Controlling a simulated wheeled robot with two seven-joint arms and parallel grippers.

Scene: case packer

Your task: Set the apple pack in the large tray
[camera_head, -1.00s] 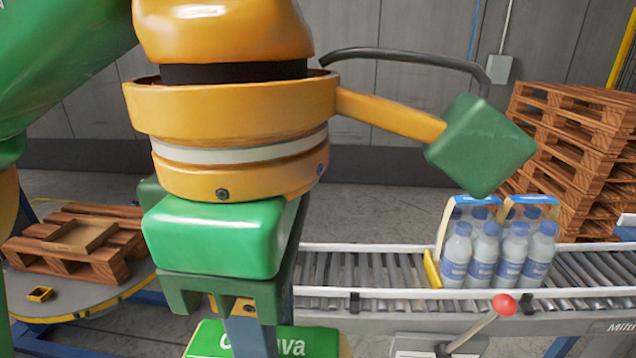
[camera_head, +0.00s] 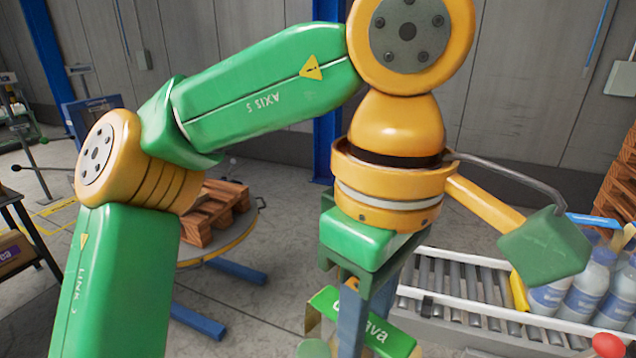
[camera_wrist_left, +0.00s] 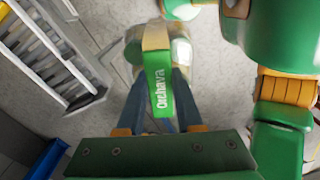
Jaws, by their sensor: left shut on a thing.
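The apple pack, a carton with a green "Orchava" label (camera_head: 372,328), hangs below my left gripper (camera_head: 352,305) in the head view. It shows in the left wrist view too (camera_wrist_left: 158,85), between the two fingers of my left gripper (camera_wrist_left: 156,100), which is shut on it. The pack is held in the air above the floor, in front of the conveyor. I cannot make out the large tray in the current views. My right gripper is not in view.
A roller conveyor (camera_head: 462,293) with shrink-wrapped bottles (camera_head: 578,290) stands at the right. A wooden pallet (camera_head: 222,205) lies on a round turntable (camera_head: 235,243) behind my arm. A dark table (camera_head: 30,225) with a box (camera_head: 14,252) is at the left edge.

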